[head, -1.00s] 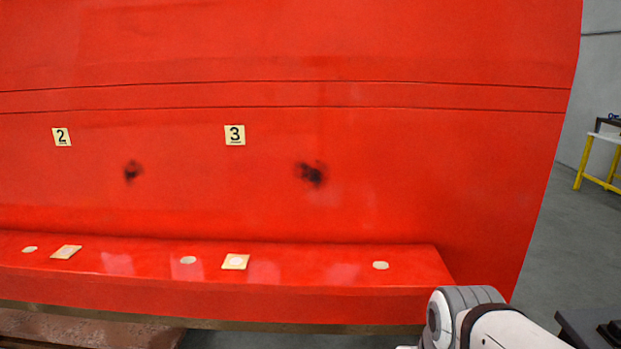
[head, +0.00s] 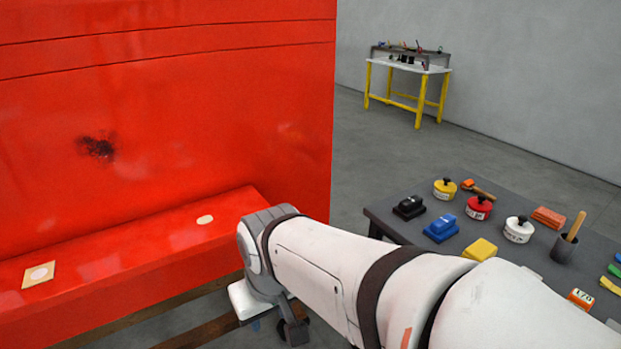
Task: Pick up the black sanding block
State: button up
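The black sanding block (head: 409,208) sits at the near left corner region of a dark grey table (head: 390,224) on the right. A blue block (head: 441,228) of similar shape lies just to its right and nearer. My arm reaches across the lower middle of the view, left of the table and in front of the red panel. The end of my arm, with what seems to be part of my gripper (head: 292,330), hangs low at the bottom. The fingers are not clearly visible. It is well apart from the black block.
The table also holds a yellow block (head: 479,250), yellow, red (head: 478,207) and white round tools, a brush in a cup (head: 565,247) and other items. The red nosecone (head: 200,120) fills the left. A yellow-legged bench (head: 410,72) stands far back. Grey floor lies between.

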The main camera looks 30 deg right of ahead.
aim_at(410, 208)
jog(key=z, duration=1)
jog(key=k, duration=1.05)
jog(key=z, duration=0.45)
jog(key=i, duration=1.05)
jog(key=z, duration=0.2)
jog(key=k, duration=0.9)
jog(key=u, duration=0.9)
jog(key=i, duration=1.7)
jog(key=z, duration=0.2)
